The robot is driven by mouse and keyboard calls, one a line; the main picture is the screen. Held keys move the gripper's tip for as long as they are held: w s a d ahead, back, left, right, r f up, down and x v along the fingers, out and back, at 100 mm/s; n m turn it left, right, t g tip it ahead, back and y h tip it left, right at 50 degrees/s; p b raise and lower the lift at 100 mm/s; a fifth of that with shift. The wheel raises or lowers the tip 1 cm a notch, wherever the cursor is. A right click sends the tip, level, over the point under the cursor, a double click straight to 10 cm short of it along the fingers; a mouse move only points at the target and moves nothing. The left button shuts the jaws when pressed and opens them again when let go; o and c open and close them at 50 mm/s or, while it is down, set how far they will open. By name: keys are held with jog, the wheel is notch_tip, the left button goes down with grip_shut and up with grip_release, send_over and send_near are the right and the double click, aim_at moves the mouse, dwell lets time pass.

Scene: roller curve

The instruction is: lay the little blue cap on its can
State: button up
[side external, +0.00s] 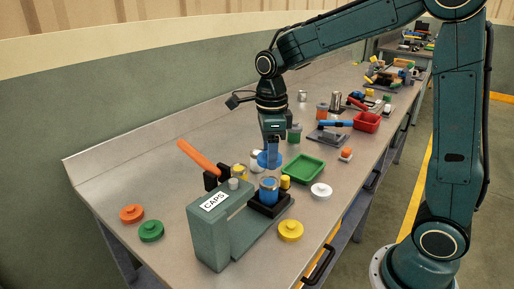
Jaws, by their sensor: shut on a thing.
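My gripper (272,145) hangs over the bench and is shut on the little blue cap (267,161). The cap is held in the air with its disc below the fingertips. A blue can (268,192) with a metal rim stands upright in a black holder (279,207) on the green-grey fixture. The can is below the cap in the picture, and the two look apart. I cannot tell exactly how high the cap is above the can.
The box marked CAPS (216,217) stands left of the can, with an orange bar (200,158) behind. Loose orange (132,213), green (151,231), yellow (290,231) and white (321,190) caps lie around. A green tray (303,168) sits right of the gripper.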

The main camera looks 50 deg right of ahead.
aim_at(269, 181)
jog(key=shift+f, duration=2.65)
jog(key=shift+f, duration=0.5)
dwell(0.9)
jog(key=o, duration=1.5)
jog(key=shift+r, duration=0.1)
jog(key=shift+r, duration=3.4)
jog(key=shift+s+r, duration=0.1)
